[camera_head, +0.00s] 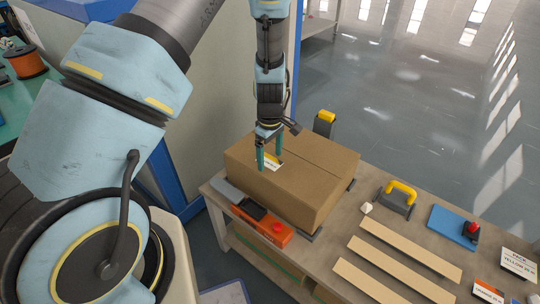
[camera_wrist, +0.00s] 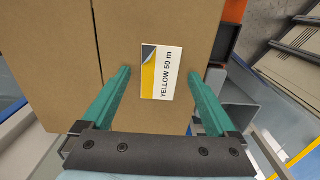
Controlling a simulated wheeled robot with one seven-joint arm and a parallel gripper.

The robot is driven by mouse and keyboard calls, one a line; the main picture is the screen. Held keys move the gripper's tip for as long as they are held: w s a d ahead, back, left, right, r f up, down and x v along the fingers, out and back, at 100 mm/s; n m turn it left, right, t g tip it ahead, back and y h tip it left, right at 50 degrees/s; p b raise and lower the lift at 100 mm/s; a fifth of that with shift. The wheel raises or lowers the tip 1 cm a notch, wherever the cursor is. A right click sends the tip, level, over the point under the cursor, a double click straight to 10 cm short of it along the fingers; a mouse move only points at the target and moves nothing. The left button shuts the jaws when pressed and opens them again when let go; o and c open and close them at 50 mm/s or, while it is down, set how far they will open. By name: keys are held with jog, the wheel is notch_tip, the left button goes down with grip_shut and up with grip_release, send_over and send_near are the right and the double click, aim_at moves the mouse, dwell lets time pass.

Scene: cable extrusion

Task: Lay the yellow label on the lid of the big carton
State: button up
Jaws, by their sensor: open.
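The big carton (camera_head: 316,179) is a closed brown box on the bench. Its lid (camera_wrist: 60,50) fills much of the wrist view, with a dark seam across it. The yellow label (camera_wrist: 161,73) is a white card with a yellow and dark side, marked "YELLOW 50 m", and it appears flat on the lid. In the head view the label (camera_head: 272,162) shows partly behind a finger. My gripper (camera_head: 270,165) is over the lid's left part, pointing down. Its two green fingers (camera_wrist: 158,98) are apart, one on each side of the label, with gaps between them and it.
An orange and grey device (camera_head: 262,222) stands in front of the carton. A yellow-handled tool (camera_head: 398,197), a blue pad (camera_head: 453,226), tan strips (camera_head: 410,248) and cards (camera_head: 517,262) lie to the right. A yellow-topped device (camera_head: 325,121) stands behind the carton.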

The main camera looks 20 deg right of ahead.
notch_tip(320, 180, up, 11)
jog(key=shift+f+b, duration=0.15)
jog(key=shift+b, duration=0.15)
dwell(0.7)
jog(key=w+a+r+m+p, duration=0.1)
jog(key=a+r+m, duration=0.1)
jog(key=a+r, duration=0.45)
jog(key=w+a+r+m+p, duration=0.1)
jog(key=a+r, duration=0.2)
jog(key=a, duration=0.7)
jog(key=s+a+r+m, duration=0.2)
jog(key=s+a, duration=0.1)
jog(key=a, duration=0.4)
jog(key=s+a+r+m+t+p, duration=0.1)
jog(key=s+a+r+m, duration=0.1)
jog(key=a, duration=0.4)
jog(key=shift+s+a+r+t, duration=0.35)
jog(key=shift+s+r, duration=0.15)
jog(key=shift+r, duration=0.35)
